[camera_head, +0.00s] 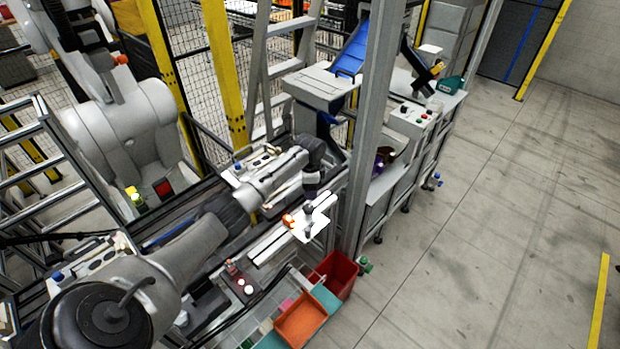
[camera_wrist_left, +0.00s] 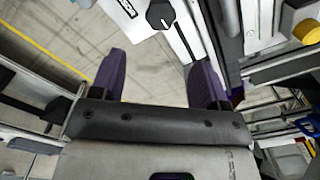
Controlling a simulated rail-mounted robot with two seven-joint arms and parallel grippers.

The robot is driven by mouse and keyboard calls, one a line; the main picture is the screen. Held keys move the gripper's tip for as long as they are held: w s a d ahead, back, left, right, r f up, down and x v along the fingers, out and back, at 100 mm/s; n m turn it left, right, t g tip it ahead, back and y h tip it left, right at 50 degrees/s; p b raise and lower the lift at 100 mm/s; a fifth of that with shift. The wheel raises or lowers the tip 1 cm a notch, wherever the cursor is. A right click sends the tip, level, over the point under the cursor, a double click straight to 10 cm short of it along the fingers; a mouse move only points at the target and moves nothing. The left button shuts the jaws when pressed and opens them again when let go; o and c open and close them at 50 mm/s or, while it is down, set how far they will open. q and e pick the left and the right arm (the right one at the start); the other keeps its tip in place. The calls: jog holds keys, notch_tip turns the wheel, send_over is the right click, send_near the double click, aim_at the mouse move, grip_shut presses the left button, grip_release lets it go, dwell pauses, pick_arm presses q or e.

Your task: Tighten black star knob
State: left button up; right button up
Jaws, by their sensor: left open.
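A black knob (camera_wrist_left: 160,15) sits on a white plate (camera_wrist_left: 178,38) at the top of the left wrist view. Its lobes are too small to make out. My left gripper (camera_wrist_left: 157,68) is open, with its two dark purple fingers apart and nothing between them. The knob lies beyond the fingertips and appears apart from them. In the head view my left arm reaches in from the lower left, and its gripper (camera_head: 311,192) is above the white plate (camera_head: 312,229), near the rail fixture. The knob cannot be told apart from the gripper there. My right gripper is not in view.
An orange part (camera_head: 288,221) is beside the white plate. A red bin (camera_head: 336,272) and an orange tray (camera_head: 301,320) are in front of the fixture. A grey post (camera_head: 372,130) rises close to the gripper's right. Open floor (camera_head: 480,230) lies to the right.

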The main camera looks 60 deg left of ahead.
pick_arm(q)
jog(key=shift+r, duration=1.8)
